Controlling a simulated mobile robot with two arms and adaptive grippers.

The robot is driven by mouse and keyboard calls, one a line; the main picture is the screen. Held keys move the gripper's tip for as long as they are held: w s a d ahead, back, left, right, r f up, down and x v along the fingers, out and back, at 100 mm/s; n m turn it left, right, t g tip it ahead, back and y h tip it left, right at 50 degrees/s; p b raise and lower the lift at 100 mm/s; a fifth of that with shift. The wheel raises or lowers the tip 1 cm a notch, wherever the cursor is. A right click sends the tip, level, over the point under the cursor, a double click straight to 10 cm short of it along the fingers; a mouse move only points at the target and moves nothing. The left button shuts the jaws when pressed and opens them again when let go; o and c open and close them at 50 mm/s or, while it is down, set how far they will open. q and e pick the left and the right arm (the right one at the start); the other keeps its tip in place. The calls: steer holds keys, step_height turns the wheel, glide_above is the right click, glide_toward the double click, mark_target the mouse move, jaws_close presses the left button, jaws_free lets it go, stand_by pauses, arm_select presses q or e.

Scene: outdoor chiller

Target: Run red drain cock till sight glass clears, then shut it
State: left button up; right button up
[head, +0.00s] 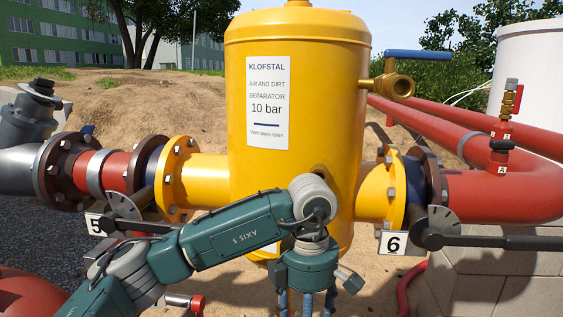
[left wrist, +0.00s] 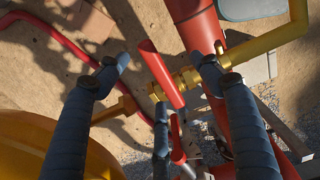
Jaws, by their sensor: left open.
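The red drain cock lever (left wrist: 160,72) shows in the left wrist view as a slanted red bar beside a brass valve body (left wrist: 188,78). My left gripper (left wrist: 166,66) is open, with its dark fingers spread on either side of the lever and a third finger below. I cannot tell whether any finger touches it. In the head view my left gripper (head: 308,298) hangs pointing down in front of the yellow separator (head: 330,130), its fingertips cut off by the lower edge. The drain cock is not clearly visible there. I cannot make out the sight glass. My right gripper is not in view.
Flanged pipes join the separator on both sides, with grey valve levers by the tags 5 (head: 96,224) and 6 (head: 393,242). A brass valve with a blue handle (head: 418,55) sits at upper right. A yellow pipe (left wrist: 268,42) runs beside the cock.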

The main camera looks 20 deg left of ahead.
arm_select(q)
steer(key=shift+d+f, duration=0.1)
steer(key=shift+f, duration=0.7)
steer(key=shift+w+d, duration=0.1)
steer(key=shift+d, duration=0.15)
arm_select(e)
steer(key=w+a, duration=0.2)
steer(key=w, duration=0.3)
arm_select(q)
step_height(320, 180, up, 3)
steer(key=shift+p, duration=1.05)
steer(key=r+p, duration=0.1)
steer(key=r, duration=0.1)
steer(key=r+p, duration=0.2)
steer(key=shift+w+d+r, duration=0.1)
steer(key=shift+w+d, duration=0.05)
steer(key=shift+d, duration=0.05)
steer(key=shift+r, duration=0.15)
steer(key=shift+a, duration=0.1)
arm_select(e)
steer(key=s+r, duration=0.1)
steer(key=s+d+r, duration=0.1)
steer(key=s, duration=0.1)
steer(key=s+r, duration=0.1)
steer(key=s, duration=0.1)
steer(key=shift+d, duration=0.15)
